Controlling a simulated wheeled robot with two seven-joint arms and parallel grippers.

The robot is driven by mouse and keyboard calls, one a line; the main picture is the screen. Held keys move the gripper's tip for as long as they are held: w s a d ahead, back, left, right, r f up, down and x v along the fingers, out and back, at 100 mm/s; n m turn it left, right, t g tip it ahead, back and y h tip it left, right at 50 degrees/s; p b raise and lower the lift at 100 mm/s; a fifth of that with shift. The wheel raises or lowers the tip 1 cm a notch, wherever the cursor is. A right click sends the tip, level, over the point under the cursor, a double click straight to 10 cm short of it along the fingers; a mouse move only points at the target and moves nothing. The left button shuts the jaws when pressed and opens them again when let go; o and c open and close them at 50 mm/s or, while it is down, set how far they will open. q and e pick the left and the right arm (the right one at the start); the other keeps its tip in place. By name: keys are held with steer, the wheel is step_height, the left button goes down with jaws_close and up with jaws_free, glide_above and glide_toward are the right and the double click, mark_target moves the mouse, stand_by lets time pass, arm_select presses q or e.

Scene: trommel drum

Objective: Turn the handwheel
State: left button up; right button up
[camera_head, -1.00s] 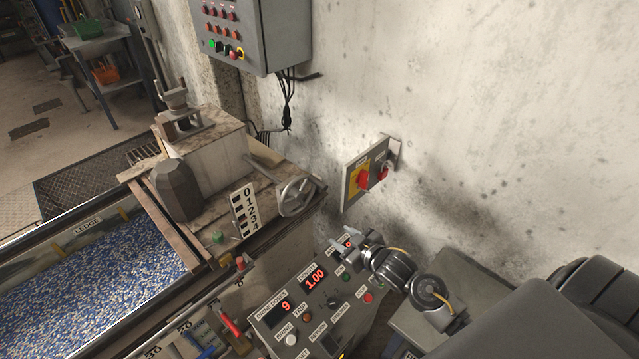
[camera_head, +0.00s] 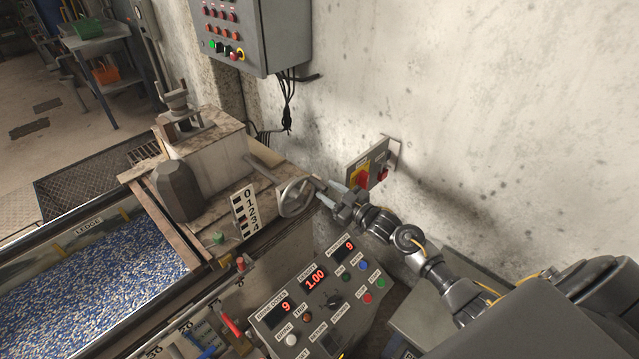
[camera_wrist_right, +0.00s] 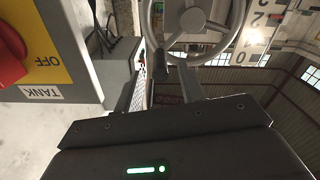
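The handwheel (camera_head: 283,207) is a grey metal spoked wheel on the end of the wooden-topped machine, beside the white number scale. My right gripper (camera_head: 321,190) is just right of the wheel's rim, with its two fingers apart and pointing at it. In the right wrist view the handwheel (camera_wrist_right: 195,18) shows its rim and spokes beyond the fingertips (camera_wrist_right: 167,62). My left gripper is not in view.
A red and yellow switch box (camera_head: 364,172) is on the wall close behind my right gripper; it is large in the wrist view (camera_wrist_right: 42,48). A control console (camera_head: 316,299) with displays stands below. The number scale (camera_head: 243,212) is left of the wheel.

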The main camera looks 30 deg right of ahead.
mark_target(310, 179)
steer(key=shift+x, duration=2.4)
jaws_close()
